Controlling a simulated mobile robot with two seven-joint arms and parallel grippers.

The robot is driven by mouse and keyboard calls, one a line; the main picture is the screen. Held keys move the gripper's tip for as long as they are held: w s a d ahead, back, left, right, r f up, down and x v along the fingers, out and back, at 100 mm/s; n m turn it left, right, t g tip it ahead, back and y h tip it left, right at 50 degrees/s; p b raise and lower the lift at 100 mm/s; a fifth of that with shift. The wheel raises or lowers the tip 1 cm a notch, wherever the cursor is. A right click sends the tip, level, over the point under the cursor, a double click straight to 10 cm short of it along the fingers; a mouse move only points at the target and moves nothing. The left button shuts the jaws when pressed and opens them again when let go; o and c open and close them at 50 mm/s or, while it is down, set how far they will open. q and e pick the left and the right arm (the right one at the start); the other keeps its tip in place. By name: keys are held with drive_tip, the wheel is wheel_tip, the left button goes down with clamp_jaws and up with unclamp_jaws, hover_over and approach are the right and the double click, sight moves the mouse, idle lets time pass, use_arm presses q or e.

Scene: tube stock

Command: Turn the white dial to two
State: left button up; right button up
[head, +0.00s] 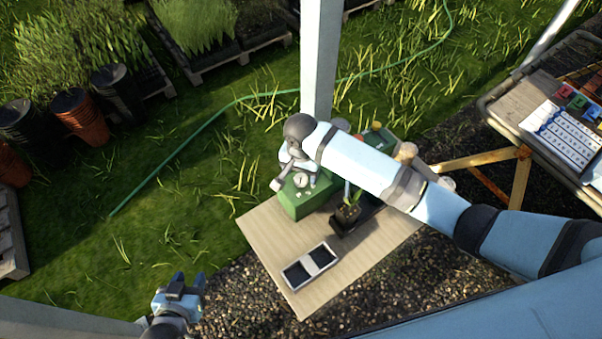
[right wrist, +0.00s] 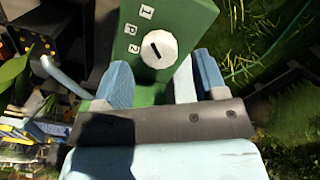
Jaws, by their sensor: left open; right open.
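The white dial (right wrist: 159,48) is on a face of the green box (right wrist: 185,15) in the right wrist view. In the head view the right gripper (head: 278,184) is beside the green box (head: 303,205). My left gripper (head: 181,287) is open and empty at lower left, away from the table.
A pale post (head: 319,60) stands behind. My right arm covers part of the table. Grass lies open to the left.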

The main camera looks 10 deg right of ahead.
sight(300, 179)
drive_tip(key=shift+f, duration=1.2)
drive_tip(key=c, duration=0.9)
